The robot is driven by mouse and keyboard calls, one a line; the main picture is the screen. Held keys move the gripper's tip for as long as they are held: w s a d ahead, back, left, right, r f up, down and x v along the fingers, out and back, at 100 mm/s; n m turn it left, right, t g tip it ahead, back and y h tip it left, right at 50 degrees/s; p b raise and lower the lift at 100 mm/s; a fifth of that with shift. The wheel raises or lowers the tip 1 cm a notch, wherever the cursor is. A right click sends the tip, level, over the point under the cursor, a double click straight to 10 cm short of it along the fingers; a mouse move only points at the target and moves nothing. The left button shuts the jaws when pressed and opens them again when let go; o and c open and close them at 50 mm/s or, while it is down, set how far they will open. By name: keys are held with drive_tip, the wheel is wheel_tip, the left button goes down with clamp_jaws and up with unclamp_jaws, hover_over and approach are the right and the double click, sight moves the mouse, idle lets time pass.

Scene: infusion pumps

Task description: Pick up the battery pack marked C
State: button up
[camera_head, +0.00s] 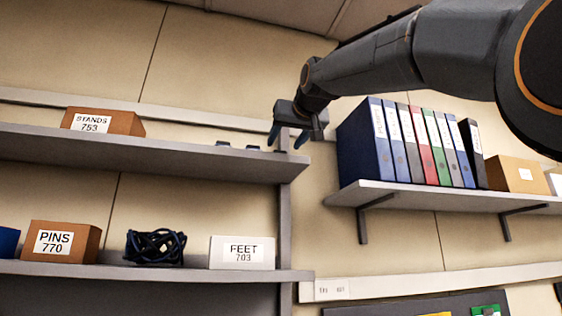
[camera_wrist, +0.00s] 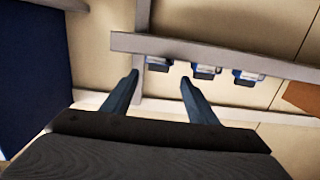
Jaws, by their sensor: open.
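Three small blue-and-grey packs sit in a row on the upper left shelf, the left one (camera_head: 222,143) and the middle one (camera_head: 252,147) showing as dark tops in the head view. In the wrist view the row shows as a left pack (camera_wrist: 158,64), a middle pack (camera_wrist: 206,71) and a right pack (camera_wrist: 246,77). Their marks are too small to read, so I cannot tell which is C. My gripper (camera_head: 288,138) is open and empty near the shelf's right end. In the wrist view the leftmost pack appears between and beyond the fingertips (camera_wrist: 159,78), apart from them.
A brown STANDS box (camera_head: 102,122) is left on the same shelf (camera_head: 150,154). A grey upright (camera_head: 284,220) stands at its right end. Several binders (camera_head: 420,145) fill the right shelf, near my arm. Below are a PINS box (camera_head: 62,242), dark coiled cable (camera_head: 155,247) and FEET box (camera_head: 242,252).

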sight(281, 151)
drive_tip(key=shift+w+a+r, duration=0.1)
drive_tip(key=shift+w+a, duration=0.05)
drive_tip(key=shift+w, duration=0.3)
drive_tip(key=shift+w+p, duration=0.65)
drive_tip(key=shift+w, duration=0.25)
drive_tip(key=p+x, duration=0.1)
drive_tip(key=x, duration=0.1)
drive_tip(key=p+x, duration=0.1)
drive_tip(key=x, duration=0.1)
drive_tip(key=shift+w+a+f+p, duration=0.1)
drive_tip(key=shift+w+f+p, duration=0.05)
drive_tip(key=shift+f+p, duration=0.15)
drive_tip(key=c, duration=1)
